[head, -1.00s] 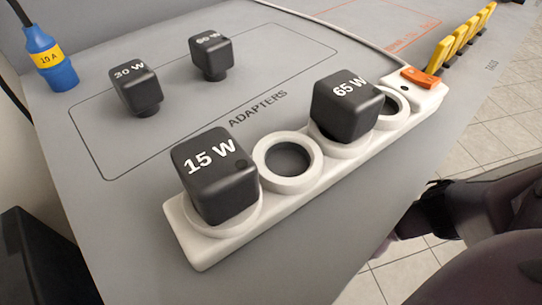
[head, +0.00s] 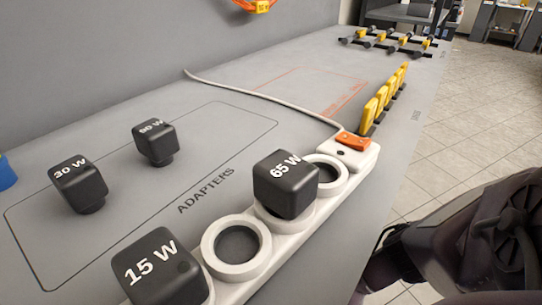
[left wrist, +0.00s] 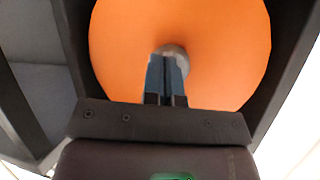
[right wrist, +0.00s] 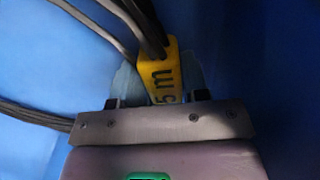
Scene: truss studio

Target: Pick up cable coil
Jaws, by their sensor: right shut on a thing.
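In the right wrist view my right gripper (right wrist: 157,85) is shut on a yellow tag (right wrist: 165,75) marked "5 m". Dark cable strands (right wrist: 145,25) run up from the tag, and more run off to the left; they look like part of a cable coil, whose full shape is out of view. In the left wrist view my left gripper (left wrist: 167,68) has its fingers together, in front of a round grey knob on an orange disc (left wrist: 225,50). Whether the fingers touch the knob is unclear. Neither gripper shows in the head view.
A grey bench holds a white power strip (head: 237,276) with black adapters marked 15 W (head: 160,270) and 65 W (head: 285,185). Adapters marked 30 W (head: 78,183) and 60 W (head: 155,142) stand behind. Yellow pieces (head: 382,97) line the right edge. An orange ring (head: 255,5) shows at the top.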

